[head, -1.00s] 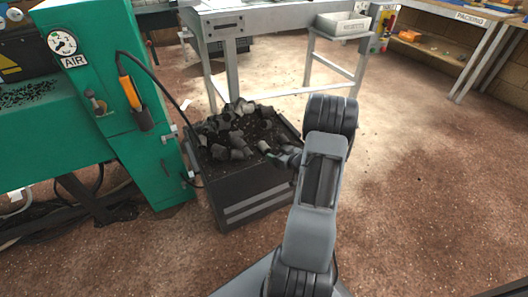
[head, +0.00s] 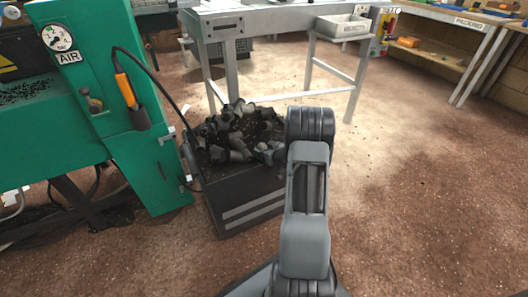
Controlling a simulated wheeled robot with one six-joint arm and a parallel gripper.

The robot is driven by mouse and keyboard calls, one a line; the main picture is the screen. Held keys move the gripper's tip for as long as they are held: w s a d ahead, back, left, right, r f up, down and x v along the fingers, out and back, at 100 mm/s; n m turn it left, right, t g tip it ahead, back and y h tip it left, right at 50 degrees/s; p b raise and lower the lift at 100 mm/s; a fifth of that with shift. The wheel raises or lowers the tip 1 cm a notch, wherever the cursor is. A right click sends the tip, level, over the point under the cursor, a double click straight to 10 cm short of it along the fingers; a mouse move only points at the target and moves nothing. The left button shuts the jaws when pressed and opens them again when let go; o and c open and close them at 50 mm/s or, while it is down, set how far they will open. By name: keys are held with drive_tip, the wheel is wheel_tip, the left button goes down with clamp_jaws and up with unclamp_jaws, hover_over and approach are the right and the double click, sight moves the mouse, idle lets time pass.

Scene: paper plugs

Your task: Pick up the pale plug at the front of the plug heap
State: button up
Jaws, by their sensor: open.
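The plug heap (head: 228,133) is a pile of dark grey plugs on top of a black box. A pale plug (head: 262,146) lies at the front right of the heap. My gripper (head: 271,155) is at that front right side, close beside the pale plug. Only a small part of it shows, as my own arm covers the rest. It is open; I cannot tell whether its fingers touch the plug or stand around it.
The black box (head: 245,205) stands on the brown floor beside a green machine (head: 150,150) with an orange-handled tool and hanging cable. A grey metal table (head: 260,22) stands behind it. The floor (head: 420,180) to the right is clear.

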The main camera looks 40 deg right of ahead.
drive_tip(key=shift+c, duration=0.2)
drive_tip(key=c, duration=1)
drive_tip(key=shift+r, duration=0.1)
drive_tip(key=shift+c, duration=0.2)
